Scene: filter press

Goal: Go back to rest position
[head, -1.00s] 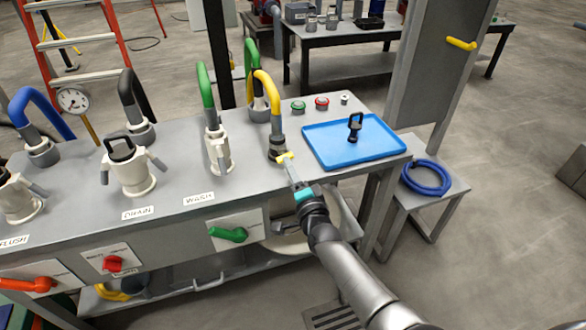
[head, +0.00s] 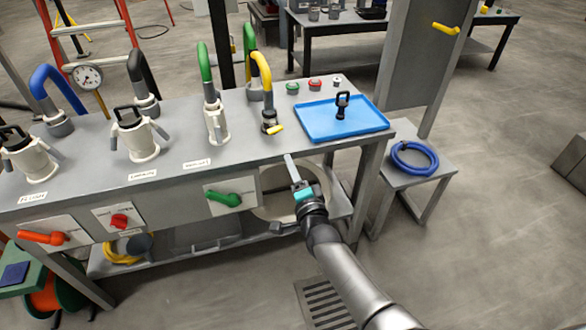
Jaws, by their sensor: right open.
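My right gripper (head: 292,170) is at the front edge of the grey bench (head: 230,145), below the coupling of the yellow hose (head: 264,80). It is open and I see nothing between its fingers. It is apart from the yellow lever (head: 276,129) at the foot of that hose. My left gripper is not in the head view.
A blue tray (head: 320,128) with a black-handled fitting (head: 342,105) lies on the bench's right end. White fittings with hoses stand to the left. A side stand (head: 440,168) holds a coiled blue hose (head: 414,158). The floor at the right is mostly clear.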

